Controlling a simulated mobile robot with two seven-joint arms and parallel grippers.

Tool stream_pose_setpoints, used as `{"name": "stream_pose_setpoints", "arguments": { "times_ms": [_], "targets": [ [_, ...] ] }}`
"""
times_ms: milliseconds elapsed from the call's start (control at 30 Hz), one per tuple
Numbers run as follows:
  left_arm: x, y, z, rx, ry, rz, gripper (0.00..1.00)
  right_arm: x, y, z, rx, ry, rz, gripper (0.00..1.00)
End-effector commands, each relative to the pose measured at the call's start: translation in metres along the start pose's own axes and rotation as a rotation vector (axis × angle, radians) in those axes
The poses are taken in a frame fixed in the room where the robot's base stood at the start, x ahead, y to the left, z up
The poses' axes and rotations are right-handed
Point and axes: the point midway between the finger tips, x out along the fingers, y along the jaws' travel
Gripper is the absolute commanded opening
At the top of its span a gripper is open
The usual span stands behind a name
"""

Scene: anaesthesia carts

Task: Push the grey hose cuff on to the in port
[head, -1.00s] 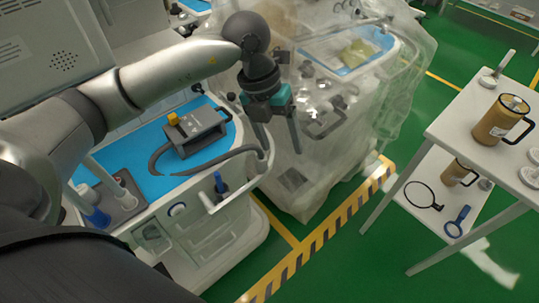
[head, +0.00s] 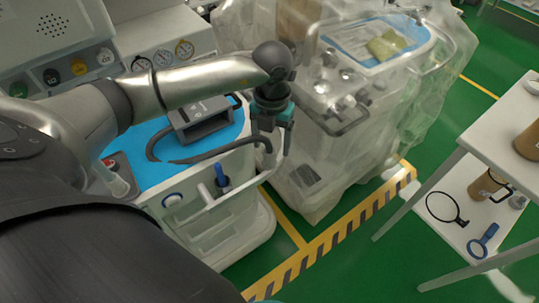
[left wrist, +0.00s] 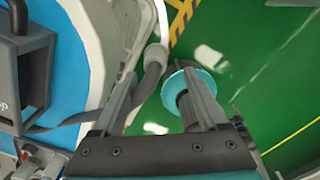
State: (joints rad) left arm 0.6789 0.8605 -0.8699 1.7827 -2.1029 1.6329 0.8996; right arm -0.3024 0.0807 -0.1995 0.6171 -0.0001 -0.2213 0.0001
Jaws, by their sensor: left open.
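My left gripper (head: 271,148) is open and points down beside the front right corner of the near cart. In the left wrist view its fingers (left wrist: 160,76) stand apart. A dark grey hose (head: 212,154) curves over the cart's blue top toward the gripper. In the left wrist view a thicker grey end of the hose, which looks like the cuff (left wrist: 154,58), shows between and beyond the fingertips. I cannot tell whether they touch it. I cannot make out which part is the in port. My right gripper is not in view.
A grey box with a handle (head: 203,122) sits on the blue top (head: 150,174). A blue-handled item (head: 221,176) hangs at the cart's front rail. A plastic-covered cart (head: 330,165) stands close behind the gripper. A white table (head: 490,125) is at right; green floor lies between.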

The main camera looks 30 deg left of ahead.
Motion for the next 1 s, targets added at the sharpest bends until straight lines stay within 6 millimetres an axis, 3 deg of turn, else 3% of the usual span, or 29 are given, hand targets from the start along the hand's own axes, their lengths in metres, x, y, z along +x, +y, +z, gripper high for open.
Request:
{"name": "stream_pose_setpoints", "arguments": {
  "times_ms": [400,700,1000],
  "targets": [
    [0.050,0.006,0.002,0.000,0.002,-0.001,0.76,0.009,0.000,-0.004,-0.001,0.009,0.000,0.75],
    [0.053,0.007,0.002,0.001,0.000,0.000,0.76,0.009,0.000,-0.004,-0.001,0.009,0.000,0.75],
    [0.053,0.007,0.002,0.000,0.000,0.000,0.42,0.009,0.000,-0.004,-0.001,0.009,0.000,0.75]
  ]
}}
